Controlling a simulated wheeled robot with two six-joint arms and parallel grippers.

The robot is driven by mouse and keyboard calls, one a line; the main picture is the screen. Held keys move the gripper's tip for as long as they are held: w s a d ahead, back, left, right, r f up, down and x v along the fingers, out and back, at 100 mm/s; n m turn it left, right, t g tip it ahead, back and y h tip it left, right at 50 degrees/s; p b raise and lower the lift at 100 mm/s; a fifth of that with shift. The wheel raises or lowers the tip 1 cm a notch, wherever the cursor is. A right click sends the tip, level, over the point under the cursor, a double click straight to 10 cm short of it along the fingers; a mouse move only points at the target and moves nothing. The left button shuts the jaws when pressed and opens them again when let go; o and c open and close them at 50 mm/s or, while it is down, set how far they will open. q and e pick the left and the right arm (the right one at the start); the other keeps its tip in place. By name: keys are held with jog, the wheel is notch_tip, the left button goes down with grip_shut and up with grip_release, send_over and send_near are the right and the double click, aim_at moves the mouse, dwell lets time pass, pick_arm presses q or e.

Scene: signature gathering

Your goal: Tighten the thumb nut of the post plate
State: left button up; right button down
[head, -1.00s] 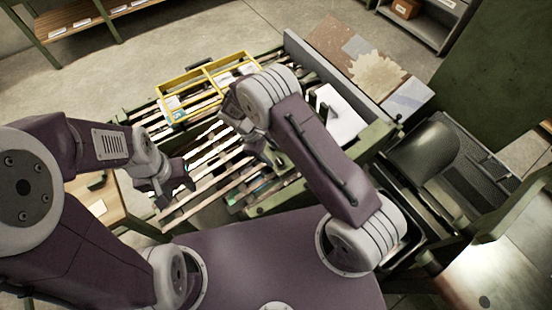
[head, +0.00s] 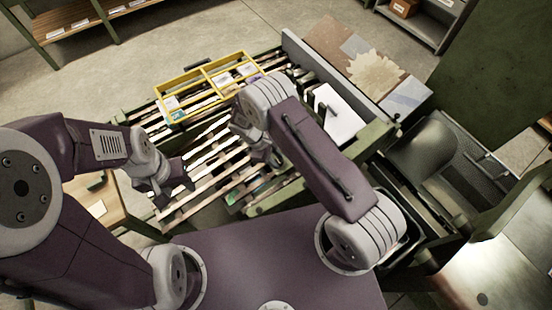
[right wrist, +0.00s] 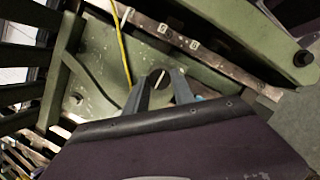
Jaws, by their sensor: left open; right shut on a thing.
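In the right wrist view, the thumb nut (right wrist: 157,77) is a dark round knob with a pale line across it. It sits at the tips of my right gripper (right wrist: 159,82), one finger on each side, against a scuffed green plate (right wrist: 105,65) that looks like the post plate. My right gripper is shut on the nut. In the head view my right gripper (head: 268,158) is low over the near side of the slatted bed, and the nut is hidden there. My left gripper (head: 178,186) is open and empty beside the bed's left end.
A yellow divided frame (head: 207,87) lies on the slatted bed (head: 205,172). A white sheet or block (head: 340,115) lies right of my right arm. In the wrist view, a marked strip (right wrist: 178,37) and green bar (right wrist: 255,35) are close above the nut.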

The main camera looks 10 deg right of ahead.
jog(key=shift+m, duration=0.3)
jog(key=m+b, duration=0.1)
jog(key=m, duration=0.2)
jog(key=shift+w+d+g+y, duration=0.1)
jog(key=shift+g+y, duration=0.2)
jog(key=shift+g, duration=0.1)
jog(key=m+y+b, duration=0.1)
jog(key=m, duration=0.3)
jog(key=shift+d+g, duration=0.1)
jog(key=shift+g, duration=0.2)
jog(key=m+y, duration=0.1)
jog(key=m, duration=0.4)
jog(key=shift+d+r, duration=0.1)
jog(key=shift+d, duration=0.05)
jog(key=m, duration=0.2)
jog(key=m+y, duration=0.1)
jog(key=m, duration=0.1)
jog(key=shift+d+m+y, duration=0.1)
jog(key=shift+m+y, duration=0.2)
jog(key=shift+m, duration=0.4)
jog(key=c, duration=1.1)
grip_release()
jog(key=shift+o, duration=0.2)
